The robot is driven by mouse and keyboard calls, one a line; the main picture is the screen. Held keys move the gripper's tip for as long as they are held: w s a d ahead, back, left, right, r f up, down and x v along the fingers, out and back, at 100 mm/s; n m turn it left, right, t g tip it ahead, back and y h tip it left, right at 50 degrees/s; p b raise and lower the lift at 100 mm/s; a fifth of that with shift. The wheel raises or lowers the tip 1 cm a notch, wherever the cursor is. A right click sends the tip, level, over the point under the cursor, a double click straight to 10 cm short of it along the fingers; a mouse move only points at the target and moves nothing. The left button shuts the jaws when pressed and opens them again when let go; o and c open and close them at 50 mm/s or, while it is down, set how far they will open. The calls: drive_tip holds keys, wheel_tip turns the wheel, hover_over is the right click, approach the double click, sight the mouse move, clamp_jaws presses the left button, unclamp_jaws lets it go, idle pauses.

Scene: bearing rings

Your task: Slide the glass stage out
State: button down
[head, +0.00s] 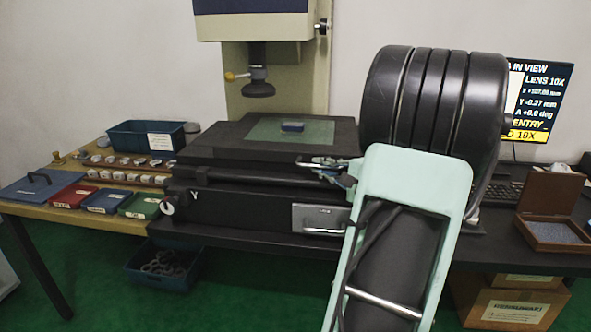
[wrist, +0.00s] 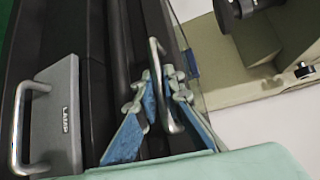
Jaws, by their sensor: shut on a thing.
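The glass stage (head: 320,133) is a greenish glass pane set in a broad black plate on the measuring machine, below the lens. A small dark blue block (head: 292,127) lies on the glass. A metal bar handle (head: 312,162) is on the stage's front side. My gripper (head: 338,174) reaches it from the front right. In the wrist view the blue-padded fingers (wrist: 162,90) are shut on this handle (wrist: 155,52), one finger on each side of the bar. My arm hides the right part of the stage's front in the head view.
A grey lamp drawer (head: 320,218) with its own handle sits below the stage. The lens (head: 258,84) hangs above the glass. Small bins (head: 140,206) and ring racks (head: 125,177) stand left. A wooden box (head: 550,212) lies open at right. A blue crate (head: 160,269) is beneath.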

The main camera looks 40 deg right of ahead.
drive_tip(key=s+d, duration=0.3)
drive_tip(key=s+d+b, duration=0.1)
drive_tip(key=s+d, duration=0.2)
drive_tip(key=s, duration=0.1)
drive_tip(key=s+d, duration=0.2)
drive_tip(key=s, duration=0.1)
drive_tip(key=shift+s+d+b, duration=0.2)
drive_tip(key=shift+d+b, duration=0.2)
drive_tip(key=c, duration=2.1)
unclamp_jaws()
drive_tip(key=shift+o, duration=0.3)
drive_tip(key=shift+w+a, duration=0.1)
